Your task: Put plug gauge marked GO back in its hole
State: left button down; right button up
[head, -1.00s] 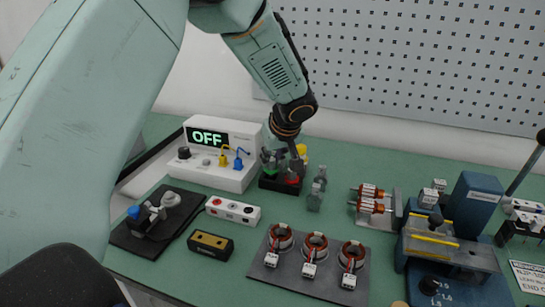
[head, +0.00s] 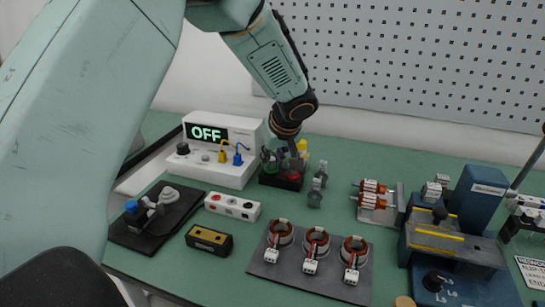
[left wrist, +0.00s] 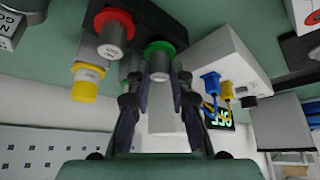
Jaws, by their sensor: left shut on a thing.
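The green-collared plug gauge (left wrist: 161,51) has a grey handle end and sits between the fingertips of my left gripper (left wrist: 160,78). The gripper is shut on it. Its GO marking is not readable in these views. In the head view my left gripper (head: 285,158) is over the black gauge block (head: 281,181), and the green gauge (head: 270,163) shows beside the fingers. The red-collared gauge (left wrist: 113,28) and the yellow-collared gauge (left wrist: 87,82) stand close by. The hole under the green gauge is hidden, so I cannot tell how deep it sits. My right gripper is not in view.
The white tester reading OFF (head: 222,145) stands just left of the block. Small grey parts (head: 317,190) stand right of it. A white socket strip (head: 232,207), a black box (head: 209,240) and a plate with three ring stators (head: 315,275) lie in front.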

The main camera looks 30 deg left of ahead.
pick_arm(q)
jog(key=shift+f, duration=0.25)
jog(key=c, duration=1.1)
grip_release()
jog(key=v, duration=1.2)
jog(key=shift+s, duration=0.1)
